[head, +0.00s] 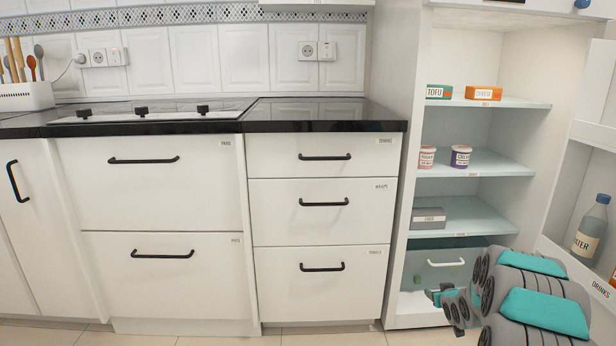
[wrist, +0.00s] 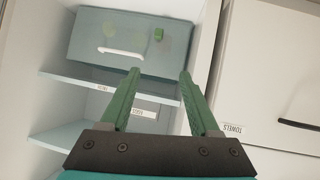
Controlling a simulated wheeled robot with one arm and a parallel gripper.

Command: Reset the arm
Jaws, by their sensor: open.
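My gripper (wrist: 158,75) is open and empty in the wrist view, its two green fingers spread apart. Beyond the fingertips is the fridge's grey-blue crisper drawer (wrist: 88,50) with a white handle and a small green thing near one end. In the head view my folded grey and teal arm is at the lower right, in front of the open fridge (head: 398,270). My gripper end is low, near the drawer (head: 418,262), and my arm hides part of the fridge's bottom.
The fridge door (head: 580,180) stands open at right, with a water bottle (head: 590,228) in it. Shelves hold a tofu box (head: 439,92), a cheese box (head: 483,93), two cups (head: 460,157) and a grey box (head: 429,218). Closed cabinet drawers (head: 318,208) are at left. The floor before them is clear.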

